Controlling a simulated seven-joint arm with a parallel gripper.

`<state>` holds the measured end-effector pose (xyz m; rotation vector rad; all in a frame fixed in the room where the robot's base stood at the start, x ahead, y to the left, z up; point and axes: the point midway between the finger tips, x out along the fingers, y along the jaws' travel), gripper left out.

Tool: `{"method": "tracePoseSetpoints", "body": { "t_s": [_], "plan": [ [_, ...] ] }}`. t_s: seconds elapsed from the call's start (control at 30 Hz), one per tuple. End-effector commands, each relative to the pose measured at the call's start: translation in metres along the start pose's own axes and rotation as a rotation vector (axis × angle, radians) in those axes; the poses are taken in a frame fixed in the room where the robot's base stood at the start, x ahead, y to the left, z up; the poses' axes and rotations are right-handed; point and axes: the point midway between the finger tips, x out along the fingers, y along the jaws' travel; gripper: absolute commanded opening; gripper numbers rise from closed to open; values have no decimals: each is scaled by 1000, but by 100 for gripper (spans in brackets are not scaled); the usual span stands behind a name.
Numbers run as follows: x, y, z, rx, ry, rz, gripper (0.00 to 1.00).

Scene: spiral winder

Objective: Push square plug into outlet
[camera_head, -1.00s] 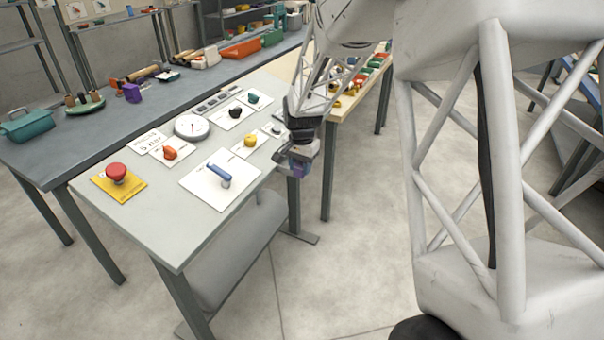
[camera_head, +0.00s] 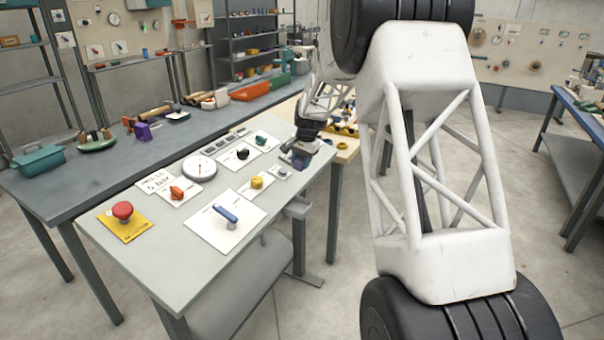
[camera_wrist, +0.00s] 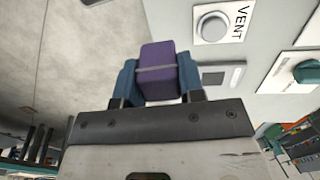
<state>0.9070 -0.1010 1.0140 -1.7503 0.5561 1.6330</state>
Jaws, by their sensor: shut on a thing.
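My gripper (camera_head: 300,160) is at the right edge of the light grey panel table, close to a small white card with a round grey button. In the wrist view its two blue fingers are shut on a purple square-sided block (camera_wrist: 158,66), which looks like the square plug. The block shows small and dark at the fingertips in the head view. In the wrist view it appears near the table edge, left of the button marked VENT (camera_wrist: 212,28); its height above the table is unclear. I cannot make out an outlet.
The panel table (camera_head: 180,262) carries a red mushroom button (camera_head: 122,210), a blue lever (camera_head: 225,213), a yellow knob (camera_head: 257,182), an orange knob (camera_head: 177,192) and a dial (camera_head: 199,169). Another purple block (camera_head: 143,131) stands on the dark bench behind. Open floor lies right of the table.

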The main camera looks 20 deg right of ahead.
Motion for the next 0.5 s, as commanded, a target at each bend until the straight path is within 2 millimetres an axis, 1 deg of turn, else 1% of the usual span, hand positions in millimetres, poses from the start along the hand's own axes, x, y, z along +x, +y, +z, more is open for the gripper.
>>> {"method": "tracePoseSetpoints", "body": {
  "t_s": [0.03, 0.1, 0.5],
  "plan": [
    [-1, -6, -10, 0, 1, -9, 15],
    [-2, -13, -22, -1, -1, -20, 15],
    [-10, -51, -87, -9, 3, -90, 15]
  ]
}}
